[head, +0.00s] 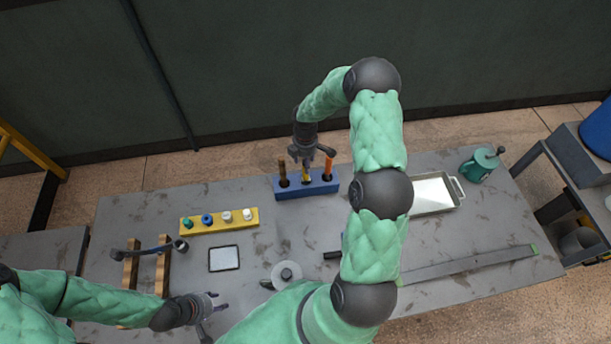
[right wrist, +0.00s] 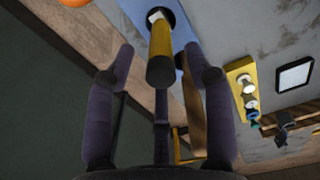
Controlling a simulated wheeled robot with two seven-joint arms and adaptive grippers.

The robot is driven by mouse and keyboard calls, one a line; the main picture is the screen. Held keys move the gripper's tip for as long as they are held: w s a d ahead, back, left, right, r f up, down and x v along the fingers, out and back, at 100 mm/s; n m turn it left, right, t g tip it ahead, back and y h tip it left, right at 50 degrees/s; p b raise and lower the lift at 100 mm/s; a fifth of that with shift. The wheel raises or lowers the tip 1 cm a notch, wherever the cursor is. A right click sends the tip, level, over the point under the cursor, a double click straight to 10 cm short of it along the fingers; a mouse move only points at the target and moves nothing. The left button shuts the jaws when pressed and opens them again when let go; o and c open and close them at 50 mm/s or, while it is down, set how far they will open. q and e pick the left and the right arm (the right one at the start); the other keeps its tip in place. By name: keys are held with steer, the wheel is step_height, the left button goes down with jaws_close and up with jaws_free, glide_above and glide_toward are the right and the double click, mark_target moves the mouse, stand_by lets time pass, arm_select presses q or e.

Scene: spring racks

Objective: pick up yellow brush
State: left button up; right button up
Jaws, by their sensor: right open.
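The yellow brush (head: 306,177) stands upright in the middle hole of a blue rack (head: 291,193) at the table's back. My right gripper (head: 312,158) is above the rack, over the brush. In the right wrist view the yellow handle (right wrist: 160,52) points toward the camera, between the spread, open fingers, with gaps on both sides. My left gripper (head: 212,312) is open and empty, low over the table's front left part, far from the brush.
A brown handle (head: 283,172) and an orange handle (head: 328,165) flank the brush. A yellow rack (head: 238,226) with several small pieces lies left of them. A metal tray (head: 430,194) and teal can (head: 480,166) stand right. A framed panel (head: 223,259) lies in front.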

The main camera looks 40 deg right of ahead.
steer(key=shift+s+f, duration=0.1)
steer(key=shift+f, duration=1.85)
jaws_close()
steer(key=shift+r, duration=0.1)
